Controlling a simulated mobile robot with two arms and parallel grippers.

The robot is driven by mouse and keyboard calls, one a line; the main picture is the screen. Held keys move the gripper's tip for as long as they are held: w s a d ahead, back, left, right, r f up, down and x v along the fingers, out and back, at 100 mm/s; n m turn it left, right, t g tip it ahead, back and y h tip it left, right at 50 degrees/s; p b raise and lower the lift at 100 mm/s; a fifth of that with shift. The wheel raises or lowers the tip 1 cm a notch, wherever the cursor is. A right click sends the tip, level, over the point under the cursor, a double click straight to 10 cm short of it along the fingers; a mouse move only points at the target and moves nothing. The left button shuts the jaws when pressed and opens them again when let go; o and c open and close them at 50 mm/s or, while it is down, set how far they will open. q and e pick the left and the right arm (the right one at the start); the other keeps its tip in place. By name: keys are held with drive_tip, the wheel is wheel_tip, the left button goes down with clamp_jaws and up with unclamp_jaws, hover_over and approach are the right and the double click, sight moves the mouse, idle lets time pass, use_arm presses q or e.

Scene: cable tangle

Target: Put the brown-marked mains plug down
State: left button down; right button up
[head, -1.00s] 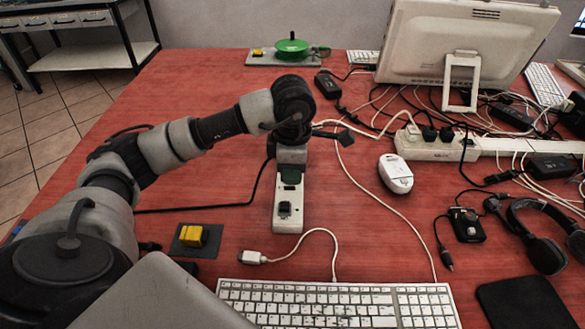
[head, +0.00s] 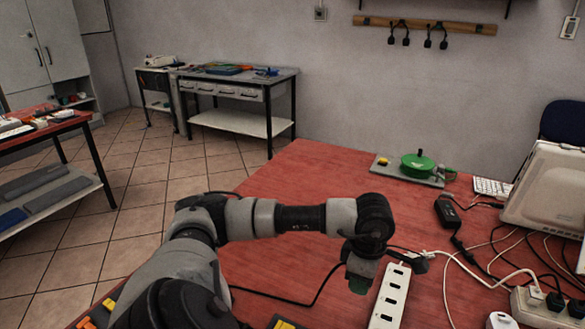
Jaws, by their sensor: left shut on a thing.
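My left gripper (head: 358,284) hangs over the red table, pointing down, just left of a white power strip (head: 390,297). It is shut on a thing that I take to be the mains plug. The plug is hidden by the fingers and wrist, and no brown mark shows. A black cable (head: 285,299) runs across the table from the left toward the gripper; where it ends is hidden. The strip shows several dark sockets. Whether the gripper's load touches the table, I cannot tell. My right gripper is not in view.
The red table (head: 310,185) is clear behind my left arm. A green round object (head: 417,165) sits on a grey board at the back. A black adapter (head: 447,212), tangled cables and a plugged-in power strip (head: 548,312) lie right. A tiled floor lies left of the table.

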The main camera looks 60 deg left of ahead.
use_arm(q)
drive_tip(key=s+a+f+p, duration=0.1)
drive_tip(key=s+a, duration=0.1)
drive_tip(key=a, duration=0.2)
drive_tip(key=s+a+f+p, duration=0.1)
drive_tip(key=s+a+f, duration=0.1)
drive_tip(key=a, duration=0.2)
drive_tip(key=s+a+f+p, duration=0.1)
drive_tip(key=a+p, duration=0.1)
drive_tip(key=a, duration=0.2)
drive_tip(key=shift+s+a+f, duration=0.15)
drive_tip(key=shift+s+a, duration=0.1)
drive_tip(key=shift+s, duration=0.15)
drive_tip(key=shift+s+a+f, duration=0.1)
drive_tip(key=shift+a+f, duration=0.3)
wheel_tip(320, 180, down, 4)
drive_tip(key=shift+r+p, duration=0.1)
drive_tip(key=shift+p, duration=0.25)
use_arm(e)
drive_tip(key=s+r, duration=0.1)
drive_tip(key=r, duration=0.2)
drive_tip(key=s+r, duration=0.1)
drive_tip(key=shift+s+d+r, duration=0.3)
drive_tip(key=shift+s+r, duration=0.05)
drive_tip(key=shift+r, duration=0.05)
